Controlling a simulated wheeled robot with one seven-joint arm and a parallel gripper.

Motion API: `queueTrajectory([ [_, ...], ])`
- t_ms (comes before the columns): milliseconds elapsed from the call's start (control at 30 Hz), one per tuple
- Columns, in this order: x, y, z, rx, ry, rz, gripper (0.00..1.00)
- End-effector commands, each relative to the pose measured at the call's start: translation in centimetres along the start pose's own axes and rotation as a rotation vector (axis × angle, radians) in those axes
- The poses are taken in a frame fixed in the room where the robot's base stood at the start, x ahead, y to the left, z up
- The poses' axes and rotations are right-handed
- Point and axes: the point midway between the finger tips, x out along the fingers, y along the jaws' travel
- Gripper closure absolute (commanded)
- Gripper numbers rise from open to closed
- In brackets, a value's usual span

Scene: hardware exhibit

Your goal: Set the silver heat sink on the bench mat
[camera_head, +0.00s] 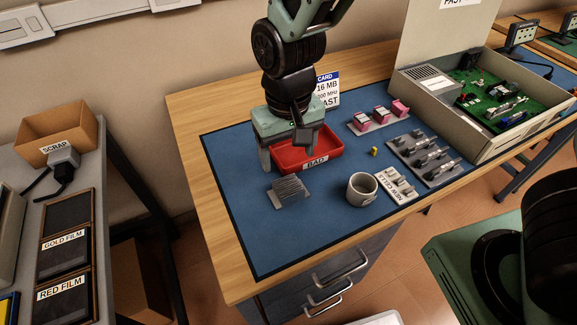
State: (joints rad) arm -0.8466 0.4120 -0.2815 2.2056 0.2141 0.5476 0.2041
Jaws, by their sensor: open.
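The silver heat sink (290,191), a finned grey block, lies on the blue bench mat (262,245), toward the mat's left side. It is just in front of the red tray marked BAD (326,153). My gripper (284,160) points down above the mat, with its fingers spread and empty. It is behind and slightly above the heat sink, apart from it in the picture. It hides part of the red tray's left side.
A grey mug (362,189) stands right of the heat sink, beside the NEW CELLS holder (396,185). Racks with pink and grey parts sit behind. An open case with a green board (498,88) is at the right. The mat's front left is clear.

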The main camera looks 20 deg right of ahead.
Motion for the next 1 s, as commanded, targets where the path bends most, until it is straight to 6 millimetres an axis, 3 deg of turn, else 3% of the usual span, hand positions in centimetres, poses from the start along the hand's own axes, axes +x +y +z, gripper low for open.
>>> queueTrajectory([
  [100, -1.7, -0.1, 0.0, -0.001, 0.002, -0.002, 0.28],
  [300, -3.2, -0.1, 0.9, -0.019, -0.006, -0.017, 0.28],
  [367, -4.0, -0.3, 2.2, -0.052, -0.013, -0.039, 0.28],
  [533, -6.7, -0.5, 8.2, -0.223, -0.013, -0.096, 0.28],
  [700, -8.1, 0.3, 13.2, -0.387, 0.011, -0.077, 0.28],
  [833, -8.2, 0.8, 15.1, -0.453, 0.021, -0.052, 0.28],
  [1000, -8.2, 0.9, 15.5, -0.470, 0.021, -0.046, 0.28],
])
